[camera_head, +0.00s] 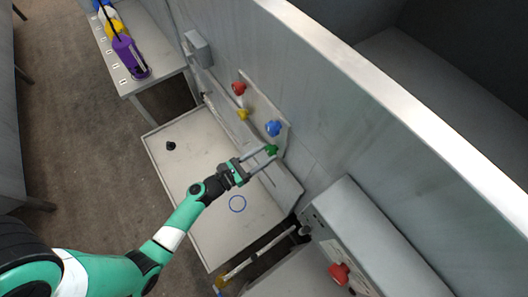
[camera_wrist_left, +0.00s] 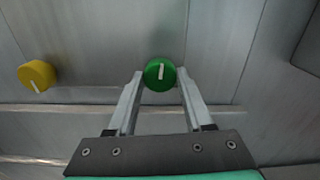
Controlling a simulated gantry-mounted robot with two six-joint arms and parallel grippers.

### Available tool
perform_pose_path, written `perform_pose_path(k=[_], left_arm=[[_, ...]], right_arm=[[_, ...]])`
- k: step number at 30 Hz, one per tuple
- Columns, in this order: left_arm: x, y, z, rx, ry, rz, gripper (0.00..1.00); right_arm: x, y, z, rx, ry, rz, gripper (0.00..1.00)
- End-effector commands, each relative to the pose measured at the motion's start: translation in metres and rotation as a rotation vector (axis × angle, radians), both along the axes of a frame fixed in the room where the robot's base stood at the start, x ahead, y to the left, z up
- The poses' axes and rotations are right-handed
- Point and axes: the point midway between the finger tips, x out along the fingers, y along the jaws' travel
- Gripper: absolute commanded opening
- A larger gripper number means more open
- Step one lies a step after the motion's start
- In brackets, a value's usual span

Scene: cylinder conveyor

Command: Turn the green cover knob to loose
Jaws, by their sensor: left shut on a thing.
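The green cover knob (camera_head: 271,150) is on the grey wall panel, below the blue knob. In the left wrist view the green knob (camera_wrist_left: 160,73) is round with a white mark that stands nearly upright. My left gripper (camera_head: 268,155) reaches it from the left, and in the left wrist view its two fingers (camera_wrist_left: 160,76) are on either side of the knob, shut on it. The finger tips hide the knob's lower sides a little. My right gripper is not in view.
A yellow knob (camera_wrist_left: 37,76) is left of the green one. A blue knob (camera_head: 273,128) and a red knob (camera_head: 239,88) are also on the panel. A grey table (camera_head: 185,185) with a black knob-like piece (camera_head: 171,146) lies below. A grey box with a red button (camera_head: 339,273) stands at lower right.

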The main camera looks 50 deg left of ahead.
Motion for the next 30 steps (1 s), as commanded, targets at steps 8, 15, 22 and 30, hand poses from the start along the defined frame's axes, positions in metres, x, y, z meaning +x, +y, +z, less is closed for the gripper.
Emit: perform_pose_path(k=[8, 15, 22, 30], left_arm=[[0.0001, -0.0001, 0.0002, -0.052, 0.004, -0.001, 0.0], [0.0001, -0.0001, 0.0001, -0.054, 0.004, -0.001, 0.0], [0.0, -0.0001, 0.0, -0.053, 0.004, -0.001, 0.69], [0.0, 0.0, 0.0, -0.053, 0.004, 0.0, 0.81]], right_arm=[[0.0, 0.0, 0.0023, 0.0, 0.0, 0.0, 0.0], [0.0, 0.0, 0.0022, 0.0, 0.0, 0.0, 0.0], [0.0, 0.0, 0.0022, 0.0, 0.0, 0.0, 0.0], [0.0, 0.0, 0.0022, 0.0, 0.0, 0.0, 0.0]])
